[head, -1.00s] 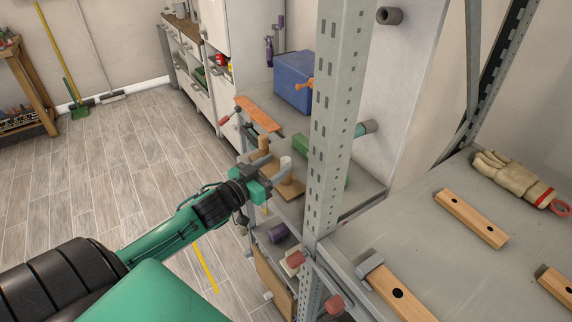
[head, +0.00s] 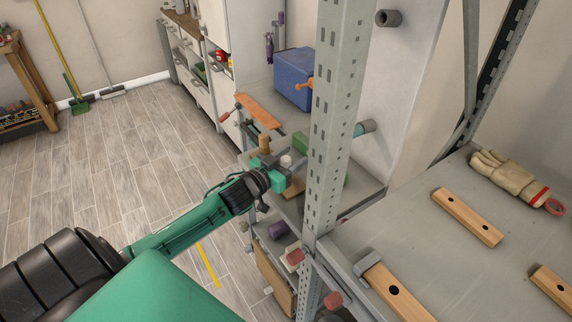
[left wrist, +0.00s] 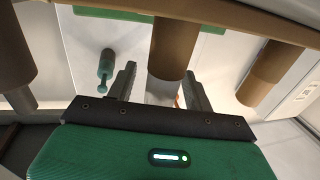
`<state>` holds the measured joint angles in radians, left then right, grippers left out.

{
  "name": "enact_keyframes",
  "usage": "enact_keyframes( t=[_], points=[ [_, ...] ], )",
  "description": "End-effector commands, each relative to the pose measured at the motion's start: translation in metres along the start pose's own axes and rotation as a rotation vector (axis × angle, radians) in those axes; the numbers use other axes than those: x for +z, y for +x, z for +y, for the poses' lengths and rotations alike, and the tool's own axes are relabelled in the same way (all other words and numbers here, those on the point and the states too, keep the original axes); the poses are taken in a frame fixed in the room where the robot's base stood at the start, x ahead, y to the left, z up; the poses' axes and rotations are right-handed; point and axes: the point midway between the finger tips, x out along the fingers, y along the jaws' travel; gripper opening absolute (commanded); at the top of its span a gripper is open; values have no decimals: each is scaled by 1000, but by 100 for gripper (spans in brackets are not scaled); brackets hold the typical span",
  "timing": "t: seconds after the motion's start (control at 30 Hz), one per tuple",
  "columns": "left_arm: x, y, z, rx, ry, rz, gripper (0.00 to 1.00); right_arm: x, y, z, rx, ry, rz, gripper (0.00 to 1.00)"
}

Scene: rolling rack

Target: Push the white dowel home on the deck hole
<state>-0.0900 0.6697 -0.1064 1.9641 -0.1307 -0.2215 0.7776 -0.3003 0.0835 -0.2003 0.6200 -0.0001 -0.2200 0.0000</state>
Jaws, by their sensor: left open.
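The white dowel (head: 287,160) stands upright at my left gripper in the head view, its pale top showing beside the fingers. A small wooden deck (head: 296,187) lies below it on the grey shelf, partly hidden by my gripper. A tan dowel (head: 264,143) stands behind the gripper. My left gripper (head: 279,166) is open. In the left wrist view a dowel (left wrist: 168,48) has its end between the two fingertips (left wrist: 160,78), with gaps on both sides. Other dowels (left wrist: 265,72) flank it. The hole and the dowel's depth are hidden. My right gripper is out of view.
A grey perforated post (head: 330,120) rises just right of the gripper. A blue bin (head: 295,79), an orange-brown strip (head: 258,109) and a green block (head: 299,141) are on the shelf. The right shelf holds wooden bars (head: 468,217) and a glove (head: 510,179).

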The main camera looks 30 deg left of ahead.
Motion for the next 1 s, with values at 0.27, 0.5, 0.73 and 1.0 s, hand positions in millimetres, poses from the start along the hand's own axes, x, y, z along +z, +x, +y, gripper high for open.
enact_keyframes(
  t=[0.27, 0.5, 0.73, 1.0],
  points=[
    [0, 0, 0, 0, 0, 0, 5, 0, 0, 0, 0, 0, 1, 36],
    [0, 0, 0, 0, 0, 1, 4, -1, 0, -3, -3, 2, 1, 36],
    [-12, 0, 0, 1, 1, 3, 4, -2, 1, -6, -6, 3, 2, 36],
    [-59, 0, 0, 2, 5, 5, 4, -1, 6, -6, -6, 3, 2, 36]
  ],
)
